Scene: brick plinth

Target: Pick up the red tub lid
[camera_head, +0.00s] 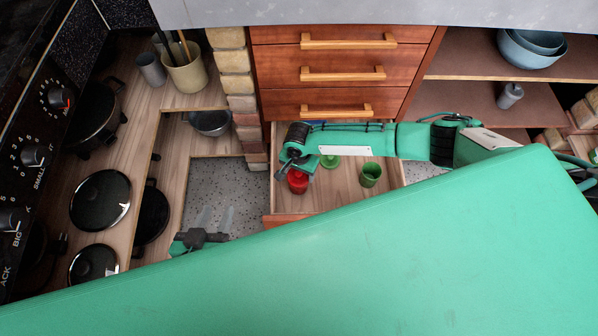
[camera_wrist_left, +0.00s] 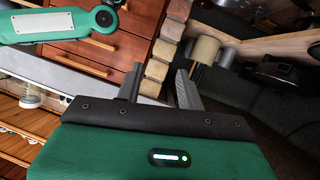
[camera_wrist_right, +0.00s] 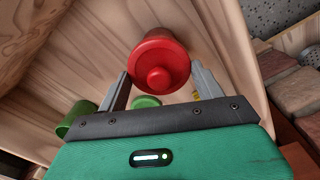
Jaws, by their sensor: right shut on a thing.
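The red tub lid (camera_wrist_right: 157,78), round with a knob, sits between the fingers of my right gripper (camera_wrist_right: 161,72), which is shut on it. The red tub (camera_head: 297,183) shows below this gripper (camera_head: 300,165) in the open drawer in the head view. The gripper hides part of the tub and lid there, and I cannot tell whether there is a gap between them. My left gripper (camera_head: 215,222) is open and empty above the grey floor, left of the drawer. Its spread fingers also show in the left wrist view (camera_wrist_left: 158,85).
The open drawer (camera_head: 285,217) also holds a green tub (camera_head: 370,174), a green lid (camera_head: 329,161) and a partly hidden blue thing (camera_head: 312,123). Closed drawers (camera_head: 342,73) stand behind. A brick pillar (camera_head: 236,84) is at the left, then counters with pots.

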